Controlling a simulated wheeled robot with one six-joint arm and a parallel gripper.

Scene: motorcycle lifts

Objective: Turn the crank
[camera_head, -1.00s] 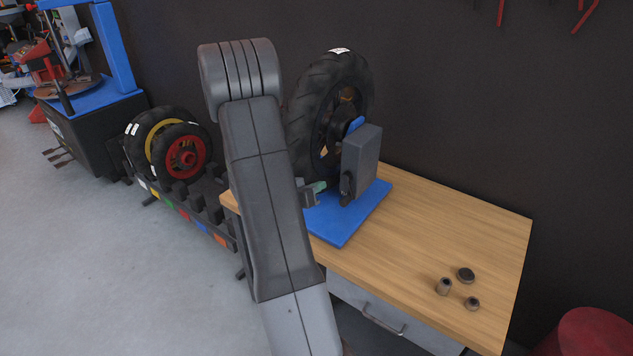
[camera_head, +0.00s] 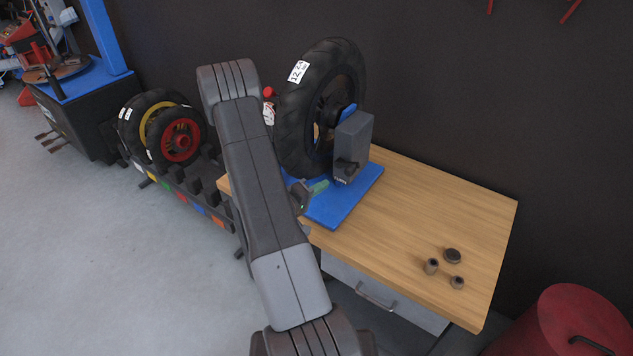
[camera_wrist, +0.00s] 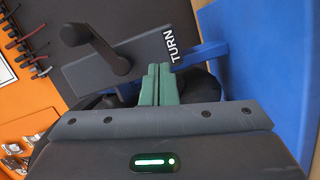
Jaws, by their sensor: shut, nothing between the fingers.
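A dark grey box (camera_head: 355,145) marked TURN stands on a blue base plate (camera_head: 345,205) on the workbench, beside a large upright black tire (camera_head: 300,115). The black crank (camera_head: 347,166) is on the box's front face. In the wrist view the crank (camera_wrist: 101,45) has its knob at the upper left and its pivot near the middle of the box (camera_wrist: 150,55). My gripper (camera_head: 321,187) is low in front of the box, just left of it. Its green fingers (camera_wrist: 158,78) are pressed together, empty, by the TURN end of the box, apart from the crank knob.
Small metal parts (camera_head: 432,266) lie on the right of the wooden workbench (camera_head: 440,215). A rack (camera_head: 185,187) with smaller wheels stands left, and a red drum (camera_head: 575,325) at lower right. The bench between plate and parts is clear.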

